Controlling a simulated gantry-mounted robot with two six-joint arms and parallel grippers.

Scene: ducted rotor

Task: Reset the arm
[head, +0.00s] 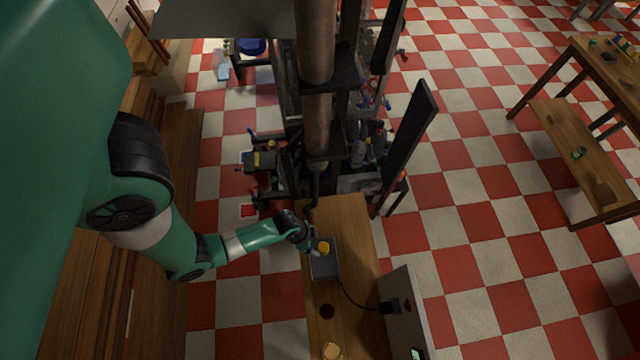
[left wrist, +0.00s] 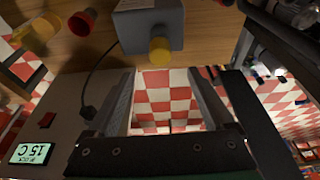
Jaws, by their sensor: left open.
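My left gripper (head: 306,240) is over the wooden table (head: 352,225), beside a grey box (head: 325,268) with a yellow knob (head: 323,247). In the left wrist view the two fingers of my left gripper (left wrist: 164,75) stand wide apart, with only checkered floor showing between them. The same grey box (left wrist: 135,28) and yellow knob (left wrist: 160,52) show there just beyond the fingertips, and contact with them is not visible. My right gripper is not in view.
A cable runs from the box to a black plug (head: 390,307) at a grey panel (head: 405,290). A dark red item (head: 327,311) and a yellow item (head: 332,350) are on the table. A dark, cluttered frame (head: 345,80) stands behind.

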